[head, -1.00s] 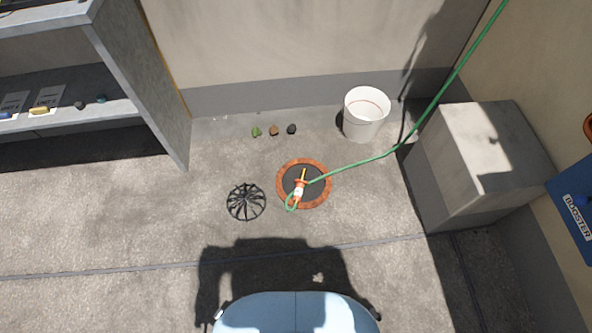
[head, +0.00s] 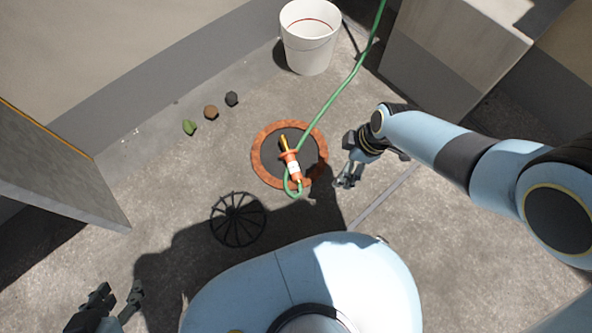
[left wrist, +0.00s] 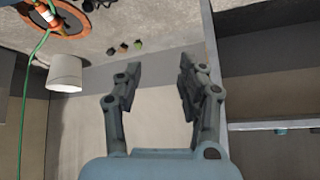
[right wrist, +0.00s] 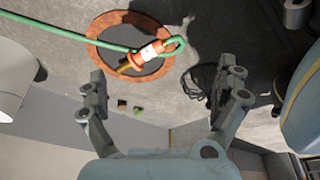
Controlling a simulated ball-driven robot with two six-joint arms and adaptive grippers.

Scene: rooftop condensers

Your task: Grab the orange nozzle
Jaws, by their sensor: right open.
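The orange nozzle (head: 291,166), with a white band and a yellow tip, lies on a dark round disc with an orange rim (head: 262,173). The green hose (head: 333,98) runs to it and loops at its lower end. My right gripper (head: 350,183) is open and empty, just right of the disc in the head view. In the right wrist view the nozzle (right wrist: 147,54) lies beyond and between the open fingers (right wrist: 165,85). My left gripper (head: 120,302) is open and empty at the lower left, far from the nozzle; its spread fingers show in the left wrist view (left wrist: 158,80).
A white bucket (head: 309,40) and a grey block (head: 450,60) stand behind. Three small lumps (head: 211,112) lie near the wall. A grey shelf panel (head: 60,170) stands at left.

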